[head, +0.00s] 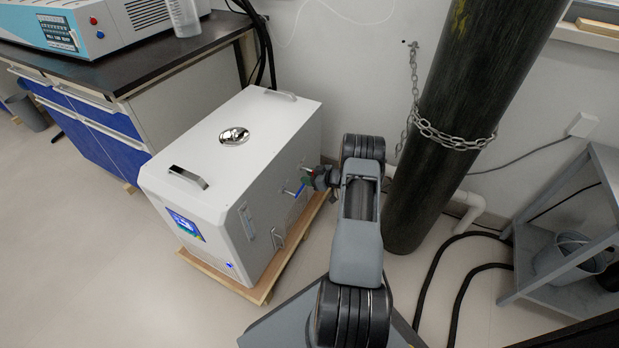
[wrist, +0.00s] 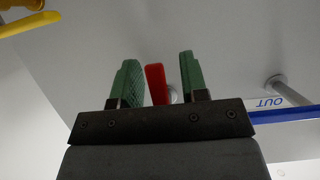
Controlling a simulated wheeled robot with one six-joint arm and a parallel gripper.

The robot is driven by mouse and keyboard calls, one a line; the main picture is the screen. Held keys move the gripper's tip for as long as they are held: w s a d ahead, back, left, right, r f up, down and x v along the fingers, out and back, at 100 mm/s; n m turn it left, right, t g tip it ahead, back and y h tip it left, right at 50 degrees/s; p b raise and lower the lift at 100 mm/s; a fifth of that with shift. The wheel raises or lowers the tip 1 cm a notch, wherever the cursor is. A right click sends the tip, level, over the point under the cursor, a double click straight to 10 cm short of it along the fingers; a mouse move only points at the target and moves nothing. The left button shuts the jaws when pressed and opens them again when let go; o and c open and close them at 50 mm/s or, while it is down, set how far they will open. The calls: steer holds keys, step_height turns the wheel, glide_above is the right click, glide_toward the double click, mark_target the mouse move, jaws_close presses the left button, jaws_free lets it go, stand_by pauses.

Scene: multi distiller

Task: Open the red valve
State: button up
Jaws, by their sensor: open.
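The red valve handle (wrist: 156,84) shows in the wrist view as a short upright red bar near a round metal stem on the machine's pale side panel. My gripper (wrist: 158,60) is open, with one green finger on each side of the red handle. A gap shows on both sides, and contact cannot be told. In the head view my gripper (head: 311,181) is at the right side of the white machine (head: 250,150). There it largely hides the red handle.
A blue handle (wrist: 290,115) by the word OUT is at right in the wrist view, and a yellow handle (wrist: 28,22) at upper left. A chained black cylinder (head: 440,140) stands right of my arm. A grey metal shelf (head: 598,165) is farther right.

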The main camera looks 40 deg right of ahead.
mark_target(307, 159)
steer(key=shift+c, duration=0.3)
jaws_close()
steer(key=n+b, duration=0.1)
steer(key=d+n+t+h, duration=0.1)
steer(key=shift+w+d+n+h+b, duration=0.1)
steer(key=shift+w+n+h+b, duration=0.2)
steer(key=shift+n+b, duration=0.1)
steer(key=n+t+h+b, duration=0.1)
steer(key=n, duration=0.1)
steer(key=d+r+n+t+h+b, duration=0.1)
steer(key=n+b, duration=0.1)
steer(key=w+d+r+n+t+b, duration=0.1)
steer(key=n+b, duration=0.1)
steer(key=shift+n+h, duration=0.3)
steer(key=shift+h, duration=0.1)
steer(key=shift+d+r+n+t, duration=0.1)
steer(key=shift+r+n+t, duration=0.4)
steer(key=shift+n, duration=0.55)
steer(key=shift+r+n+t, duration=0.4)
steer(key=shift+n+t, duration=0.1)
steer(key=shift+n, duration=0.55)
